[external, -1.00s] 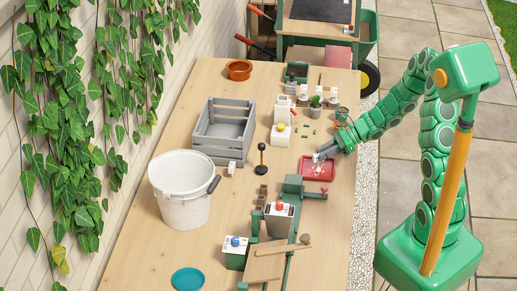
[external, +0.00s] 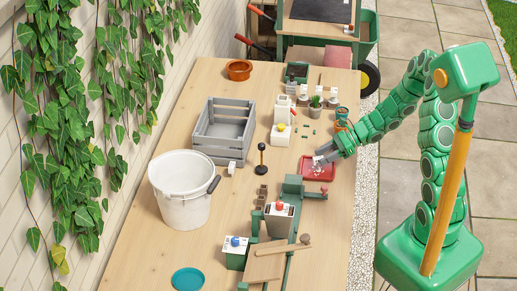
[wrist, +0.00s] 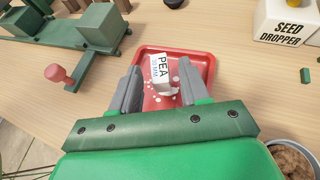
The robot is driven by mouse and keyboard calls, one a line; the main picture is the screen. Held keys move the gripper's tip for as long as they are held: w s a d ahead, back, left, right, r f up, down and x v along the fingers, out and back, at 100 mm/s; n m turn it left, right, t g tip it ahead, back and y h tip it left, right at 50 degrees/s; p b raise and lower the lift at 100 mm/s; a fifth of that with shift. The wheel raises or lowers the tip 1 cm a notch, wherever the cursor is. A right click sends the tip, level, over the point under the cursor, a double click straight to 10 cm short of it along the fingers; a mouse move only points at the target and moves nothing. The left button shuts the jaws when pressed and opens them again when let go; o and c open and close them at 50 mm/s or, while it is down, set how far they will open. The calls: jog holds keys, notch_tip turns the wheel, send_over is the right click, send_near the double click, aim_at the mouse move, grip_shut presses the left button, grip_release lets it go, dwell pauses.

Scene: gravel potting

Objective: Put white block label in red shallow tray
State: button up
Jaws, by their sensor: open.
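The white block label (wrist: 164,74), printed PEA, is in the wrist view between the two grey fingers of my gripper (wrist: 158,82). It appears to lie tilted in the red shallow tray (wrist: 203,62), though its contact with the tray floor is partly hidden. The fingers stand apart, with a gap visible around the block. Small white pieces lie scattered on the tray floor.
A white seed dropper box (wrist: 284,22) stands right of the tray in the wrist view. A green fixture with a red knob (wrist: 55,72) is to the left. The grey crate (external: 222,130) and white bucket (external: 183,190) stand further left in the external view.

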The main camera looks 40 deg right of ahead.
jog(key=shift+r, duration=0.15)
jog(key=shift+d+r, duration=0.1)
jog(key=shift+d, duration=0.1)
jog(key=v, duration=1.1)
jog(key=s+a+r+n+g+h, duration=0.2)
jog(key=s+a+r+n+g, duration=0.1)
jog(key=s+a+r+n, duration=0.4)
jog(key=s+a+r+n+g+h, duration=0.1)
jog(key=s+a+r+n+g, duration=0.3)
jog(key=s+n, duration=0.3)
jog(key=s+d+r+n+h, duration=0.3)
jog(key=s+n+h, duration=0.1)
jog(key=s, duration=0.5)
jog(key=s+d+r+n+h, duration=0.3)
jog(key=s+n+h, duration=0.1)
jog(key=s, duration=0.5)
jog(key=shift+s+n+h, duration=0.2)
jog(key=shift+n+h, duration=0.1)
